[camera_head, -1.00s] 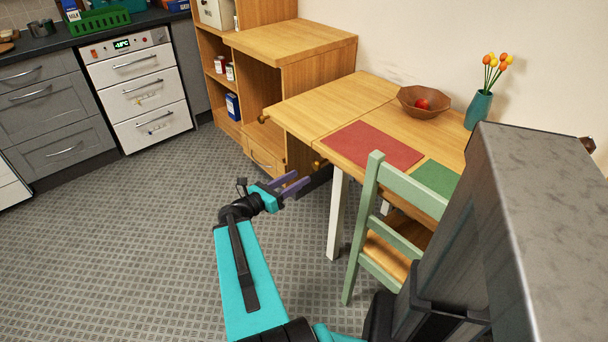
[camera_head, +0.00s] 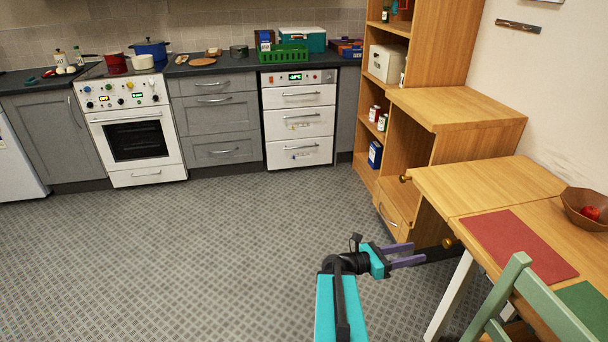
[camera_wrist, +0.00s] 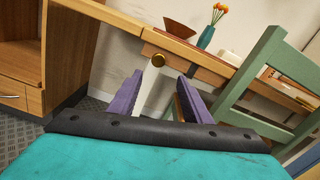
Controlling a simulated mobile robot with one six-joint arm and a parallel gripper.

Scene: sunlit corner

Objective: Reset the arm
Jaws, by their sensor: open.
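My arm reaches up from the bottom edge of the head view.
A green chair (camera_head: 530,290) stands at the table's near side. A wooden shelf unit (camera_head: 455,108) with a drawer (camera_head: 392,212) is behind the gripper. A bowl (camera_head: 585,207) sits on the table. The oven (camera_head: 130,135) and counters line the back. Floor to the left is clear.

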